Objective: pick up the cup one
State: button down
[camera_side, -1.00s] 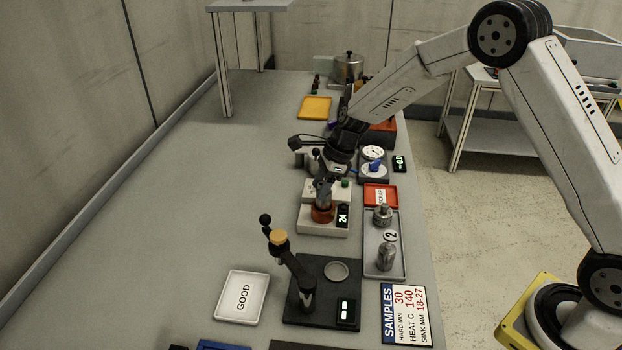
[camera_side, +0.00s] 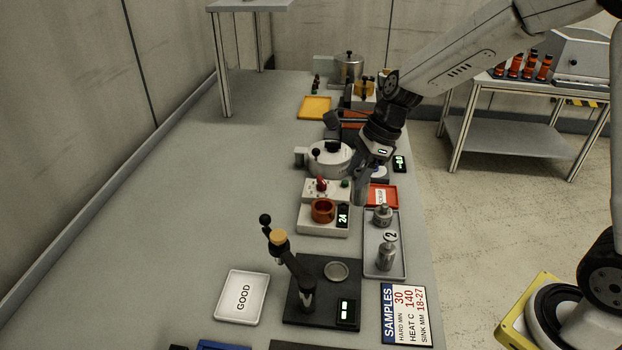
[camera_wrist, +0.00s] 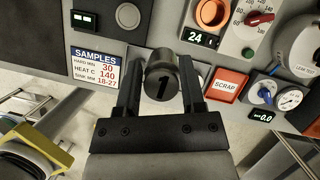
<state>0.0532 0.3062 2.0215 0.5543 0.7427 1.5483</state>
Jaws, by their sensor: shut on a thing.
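Cup one (camera_wrist: 162,88), a dark grey cylinder marked "1", sits between the two black fingers of my gripper (camera_wrist: 160,92) in the wrist view. My gripper is shut on it. In the side view my gripper (camera_side: 360,188) is raised above the grey tray's far end, near the red scrap tray. The cup there is small and hard to separate from the fingers. The orange ring (camera_side: 323,210) on the white heater block is empty; it also shows in the wrist view (camera_wrist: 210,13).
A cup marked "2" (camera_side: 387,256) and a grey weight-like piece (camera_side: 382,214) stand on the grey tray (camera_side: 400,262). A black tester with a lever (camera_side: 303,290) stands nearer. The white GOOD tray (camera_side: 241,297) is empty. The bench's left side is clear.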

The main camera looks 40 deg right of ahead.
jog(key=shift+s+d+r, duration=0.1)
jog(key=shift+s+r, duration=0.2)
jog(key=shift+s, duration=0.3)
jog(key=shift+s+r, duration=0.25)
jog(key=shift+s, duration=0.4)
jog(key=shift+s+d+r, duration=0.1)
jog(key=shift+s+r, duration=0.2)
jog(key=shift+s, duration=0.3)
jog(key=shift+r, duration=0.2)
jog(key=shift+r, duration=1.3)
jog(key=shift+r, duration=0.15)
